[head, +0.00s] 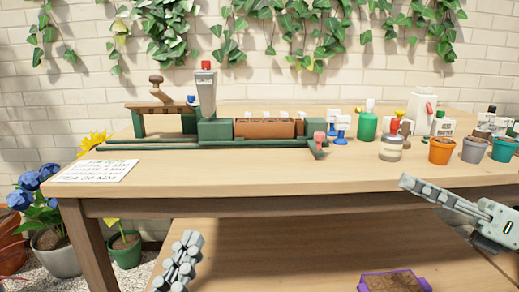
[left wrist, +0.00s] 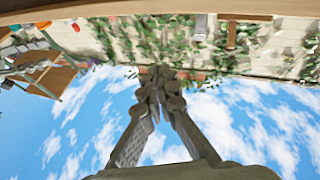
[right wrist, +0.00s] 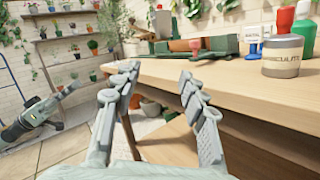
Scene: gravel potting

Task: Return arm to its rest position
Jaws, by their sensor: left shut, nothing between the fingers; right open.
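My left gripper (head: 180,260) shows at the bottom left of the head view, in front of the table's front edge. In the left wrist view its fingers (left wrist: 160,80) meet, shut with nothing between them. My right gripper (head: 425,190) is at the right of the head view, in front of the table edge. In the right wrist view its fingers (right wrist: 155,85) are spread apart and empty. The wooden table (head: 270,172) lies beyond both grippers, and neither is seen touching anything.
On the table stand a green potting rig (head: 215,131) with a brown planter (head: 262,128), a grey jar (head: 391,148), a green bottle (head: 366,126), an orange pot (head: 441,151) and other pots. A paper sheet (head: 95,171) lies at left. A purple-rimmed tray (head: 427,284) is low, below the tabletop.

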